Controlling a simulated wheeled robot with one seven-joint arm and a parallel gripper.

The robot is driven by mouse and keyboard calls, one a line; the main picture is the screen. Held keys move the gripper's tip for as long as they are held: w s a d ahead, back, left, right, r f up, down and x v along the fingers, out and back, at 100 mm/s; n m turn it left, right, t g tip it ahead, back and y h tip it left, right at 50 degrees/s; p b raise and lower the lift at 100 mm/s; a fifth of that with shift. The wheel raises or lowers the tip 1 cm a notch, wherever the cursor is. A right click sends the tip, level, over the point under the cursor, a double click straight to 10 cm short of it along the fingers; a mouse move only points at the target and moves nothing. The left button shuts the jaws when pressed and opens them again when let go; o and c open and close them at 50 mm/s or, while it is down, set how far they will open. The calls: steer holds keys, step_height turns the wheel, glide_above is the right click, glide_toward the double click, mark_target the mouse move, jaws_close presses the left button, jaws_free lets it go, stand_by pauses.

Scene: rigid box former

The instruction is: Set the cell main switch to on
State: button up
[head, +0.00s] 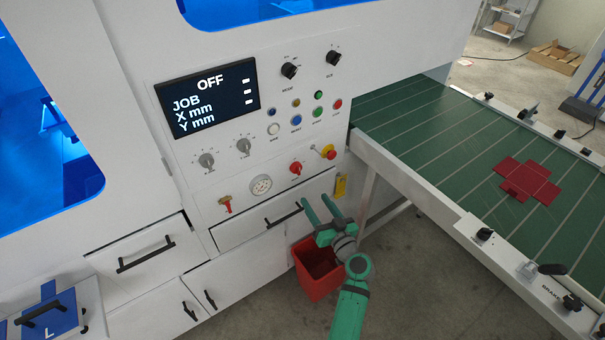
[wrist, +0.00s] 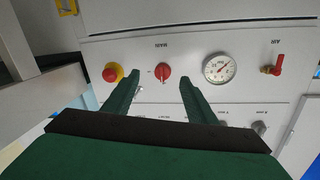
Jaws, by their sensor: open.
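The main switch (head: 295,168) is a small red rotary knob low on the white control panel (head: 215,170). In the wrist view the main switch (wrist: 162,71) sits under an upside-down MAIN label, with its handle roughly in line with the label's up-down direction. The screen (head: 208,97) reads OFF, JOB, X mm, Y mm. My gripper (head: 315,198) is open and empty, in front of the drawer below the switch. In the wrist view the switch shows between the two fingertips (wrist: 159,80). I see no contact with it.
A red-and-yellow stop button (head: 328,152) is right of the switch. A pressure gauge (head: 261,184) and a red air valve (head: 226,203) are to its left. A drawer handle (head: 283,214) sticks out below. A red bin (head: 316,280) stands under my gripper. A green conveyor table (head: 410,112) extends right.

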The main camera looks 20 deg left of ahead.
mark_target(299, 172)
steer(key=shift+n+g+y, duration=0.3)
steer(key=shift+n+y, duration=0.3)
steer(key=shift+n, duration=0.1)
steer(key=r+x, duration=0.1)
steer(key=x, duration=0.7)
steer(key=r+x, duration=0.1)
steer(key=x, duration=0.3)
steer(key=shift+w+d+r, duration=0.1)
steer(key=shift+w+r, duration=0.2)
steer(key=shift+w, duration=0.1)
steer(key=c, duration=1.1)
